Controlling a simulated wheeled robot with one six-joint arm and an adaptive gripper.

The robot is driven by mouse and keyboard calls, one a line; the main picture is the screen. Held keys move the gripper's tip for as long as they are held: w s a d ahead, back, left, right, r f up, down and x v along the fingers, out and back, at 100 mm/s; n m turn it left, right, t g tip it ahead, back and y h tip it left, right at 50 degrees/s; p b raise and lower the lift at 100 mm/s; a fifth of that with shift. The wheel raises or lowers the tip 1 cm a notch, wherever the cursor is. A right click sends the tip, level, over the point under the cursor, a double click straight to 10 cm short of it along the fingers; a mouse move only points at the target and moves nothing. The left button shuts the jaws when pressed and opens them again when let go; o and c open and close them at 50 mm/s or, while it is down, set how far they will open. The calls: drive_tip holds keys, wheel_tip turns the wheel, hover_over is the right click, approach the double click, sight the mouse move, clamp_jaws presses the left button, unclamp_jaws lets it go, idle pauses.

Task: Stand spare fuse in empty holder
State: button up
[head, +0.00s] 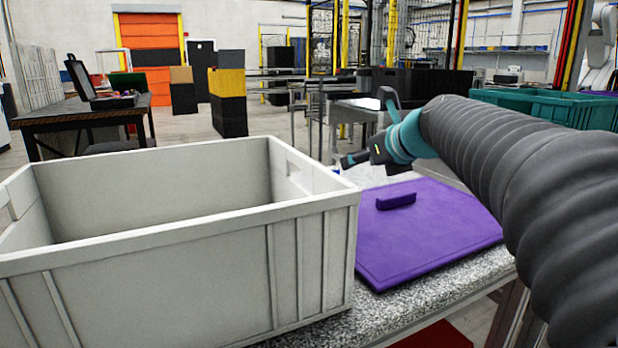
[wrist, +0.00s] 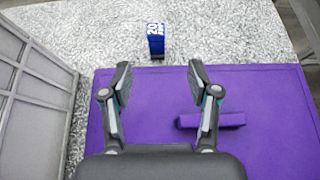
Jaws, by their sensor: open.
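A small blue piece marked "20" (wrist: 155,40), which looks like the fuse, is on the speckled tabletop just beyond the far edge of a purple board (wrist: 255,100). My gripper (wrist: 159,78) is open and empty, its fingers spread above the board's far edge. The blue piece lies ahead of the gap between the fingertips, apart from them. A raised purple bar (wrist: 225,120) is on the board, partly behind my right finger; in the head view the bar (head: 396,200) shows whole. I cannot tell whether it has a slot. My gripper (head: 358,160) also shows there, beyond the board.
A large grey crate (head: 310,245) stands on the table left of the purple board (head: 425,240); its wall (wrist: 40,95) also rises at left in the wrist view. A teal crate (head: 548,108) is at the back right. The speckled tabletop (wrist: 100,25) around the blue piece is clear.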

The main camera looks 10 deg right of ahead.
sight(333, 169)
drive_tip(key=x, duration=0.7)
drive_tip(key=shift+a, duration=0.2)
drive_tip(key=shift+r+x, duration=0.1)
drive_tip(key=shift+x, duration=1.3)
drive_tip(key=shift+r+x, duration=0.15)
drive_tip(key=shift+x, duration=1.25)
drive_tip(key=shift+a, duration=0.2)
clamp_jaws()
